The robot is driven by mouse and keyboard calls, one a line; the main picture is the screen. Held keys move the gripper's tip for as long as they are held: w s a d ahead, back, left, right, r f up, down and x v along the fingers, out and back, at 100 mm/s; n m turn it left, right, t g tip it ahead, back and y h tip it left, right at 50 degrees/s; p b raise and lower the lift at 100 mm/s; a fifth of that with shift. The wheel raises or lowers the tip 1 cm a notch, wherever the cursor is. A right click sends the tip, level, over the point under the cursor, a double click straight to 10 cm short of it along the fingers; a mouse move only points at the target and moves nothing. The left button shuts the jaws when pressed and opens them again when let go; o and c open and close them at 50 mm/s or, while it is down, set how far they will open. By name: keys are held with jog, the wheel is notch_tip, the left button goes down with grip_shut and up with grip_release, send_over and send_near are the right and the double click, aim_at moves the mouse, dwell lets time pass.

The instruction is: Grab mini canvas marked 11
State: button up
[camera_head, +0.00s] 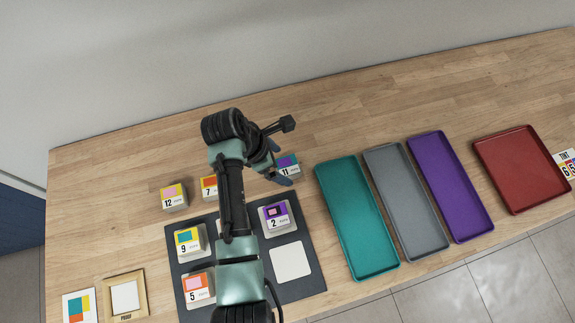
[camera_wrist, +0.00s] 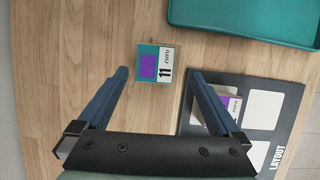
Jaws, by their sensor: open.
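The mini canvas marked 11 (camera_wrist: 147,66) lies on the wooden table, teal with a purple patch and a white strip. In the wrist view it sits ahead of my gripper (camera_wrist: 157,75), between the lines of the two blue fingers. The fingers are apart and nothing is between them. In the head view the canvas marked 11 (camera_head: 288,161) is partly covered by my gripper (camera_head: 279,164), which is over its near side. Whether they touch cannot be told.
A dark layout board (camera_head: 313,279) holds canvases marked 9 (camera_head: 188,238), 5 (camera_head: 199,288) and 2 (camera_head: 275,216). Canvases 12 (camera_head: 173,196) and 7 (camera_head: 209,187) stand behind it. Teal (camera_head: 356,217), grey (camera_head: 405,202), purple (camera_head: 450,187) and red (camera_head: 521,169) trays lie right.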

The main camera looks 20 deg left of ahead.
aim_at(287, 166)
jog(key=shift+w+x, duration=0.2)
jog(key=shift+x, duration=1.15)
jog(key=shift+w+x, duration=0.15)
jog(key=shift+x, duration=1.15)
jog(key=shift+a, duration=0.1)
jog(key=c, duration=1.4)
